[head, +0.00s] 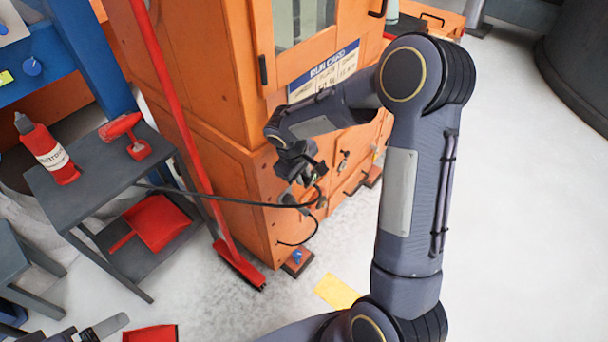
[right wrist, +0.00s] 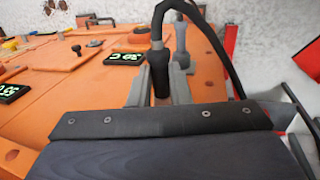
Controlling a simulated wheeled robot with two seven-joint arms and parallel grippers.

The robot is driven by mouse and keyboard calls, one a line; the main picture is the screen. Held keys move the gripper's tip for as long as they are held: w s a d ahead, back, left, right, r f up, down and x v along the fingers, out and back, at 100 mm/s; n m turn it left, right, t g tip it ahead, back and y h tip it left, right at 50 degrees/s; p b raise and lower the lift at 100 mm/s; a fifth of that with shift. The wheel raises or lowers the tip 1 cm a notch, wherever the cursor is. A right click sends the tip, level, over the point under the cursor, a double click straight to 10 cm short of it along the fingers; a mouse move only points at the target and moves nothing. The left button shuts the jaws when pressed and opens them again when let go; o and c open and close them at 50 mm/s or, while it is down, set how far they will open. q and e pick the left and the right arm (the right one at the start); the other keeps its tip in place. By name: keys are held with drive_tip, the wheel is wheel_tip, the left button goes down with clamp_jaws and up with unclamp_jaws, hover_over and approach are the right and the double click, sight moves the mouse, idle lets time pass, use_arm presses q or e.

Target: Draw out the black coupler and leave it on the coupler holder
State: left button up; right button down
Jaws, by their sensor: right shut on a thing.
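My right gripper (head: 304,177) is at the lower front of the orange cabinet (head: 235,185). In the right wrist view its grey fingers (right wrist: 160,88) are shut on the black coupler (right wrist: 160,70), one on each side. A black cable runs from the coupler's end and arcs to the right. Whether the coupler's far end still sits in a socket is hidden. A grey coupler-like piece (right wrist: 181,42) stands just behind it. I cannot make out the coupler holder for certain. Part of what looks like my left gripper (head: 105,326) shows at the bottom left edge; its jaws are unclear.
A black cable (head: 240,204) stretches left from my right gripper past the red broom (head: 180,110). A grey side table (head: 95,185) holds a red bottle (head: 48,150) and a red tool (head: 125,133). Small displays (right wrist: 124,58) are on the orange panel. Floor at right is clear.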

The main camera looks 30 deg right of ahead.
drive_tip(key=shift+w+a, duration=0.2)
drive_tip(key=shift+w, duration=0.2)
drive_tip(key=c, duration=1.3)
unclamp_jaws()
drive_tip(key=p+v, duration=0.1)
drive_tip(key=v, duration=0.7)
